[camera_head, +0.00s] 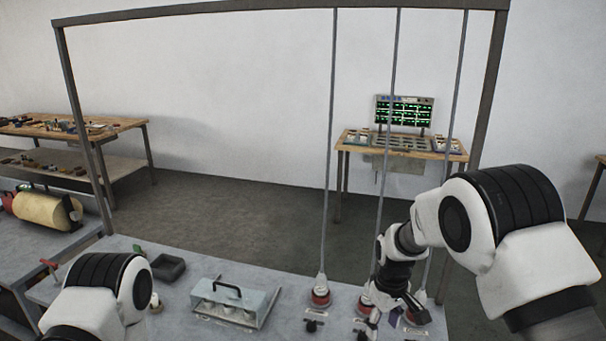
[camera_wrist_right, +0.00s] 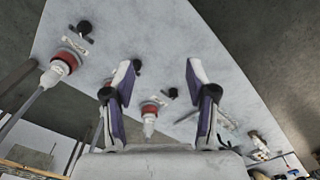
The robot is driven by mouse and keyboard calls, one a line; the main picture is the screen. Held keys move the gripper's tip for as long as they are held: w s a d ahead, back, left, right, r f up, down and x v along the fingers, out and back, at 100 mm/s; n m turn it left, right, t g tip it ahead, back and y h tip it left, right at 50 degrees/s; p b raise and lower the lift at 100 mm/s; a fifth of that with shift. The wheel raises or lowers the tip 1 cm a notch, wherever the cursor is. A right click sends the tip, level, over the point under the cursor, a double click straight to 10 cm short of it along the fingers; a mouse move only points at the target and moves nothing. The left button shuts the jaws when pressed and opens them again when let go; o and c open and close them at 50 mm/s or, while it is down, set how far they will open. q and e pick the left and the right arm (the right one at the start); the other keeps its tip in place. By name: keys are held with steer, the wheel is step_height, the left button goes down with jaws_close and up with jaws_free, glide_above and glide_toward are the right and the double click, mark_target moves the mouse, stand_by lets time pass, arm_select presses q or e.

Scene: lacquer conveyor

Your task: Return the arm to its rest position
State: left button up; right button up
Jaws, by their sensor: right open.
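My right arm comes in from the right in the head view, and its gripper (camera_head: 385,312) hangs over the right part of the grey table (camera_head: 275,325). In the right wrist view the two fingers of the right gripper (camera_wrist_right: 163,75) stand wide apart with nothing held between them. A red-based fitting (camera_wrist_right: 150,106) on a rod shows beyond and between the fingers; I cannot tell how far below it is. Only an upper part of my left arm shows at the lower left of the head view, and its gripper is out of sight.
Thin vertical rods end in red-based fittings (camera_head: 320,292) beside the right gripper. A wooden bench (camera_head: 350,149) stands behind.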

steer(key=s+d+f+m+g+b, duration=0.1)
steer(key=s+d+f+g+b, duration=0.15)
steer(key=s+f, duration=0.6)
steer(key=s+d+f+g+b, duration=0.1)
steer(key=s+f+b, duration=0.3)
steer(key=s+f, duration=0.45)
steer(key=s+d+f+m+g+b, duration=0.1)
steer(key=s+d+f+b, duration=0.15)
steer(key=s+f, duration=0.6)
arm_select(q)
step_height(320, 180, down, 12)
steer(key=b, duration=0.3)
steer(key=shift+f, duration=0.25)
arm_select(e)
steer(key=s+d+f+m+t, duration=0.1)
steer(key=s+f+m+t, duration=0.3)
steer(key=s, duration=0.6)
step_height(320, 180, down, 2)
steer(key=shift+d+f, duration=0.1)
steer(key=shift+d, duration=0.05)
steer(key=shift+t, duration=0.25)
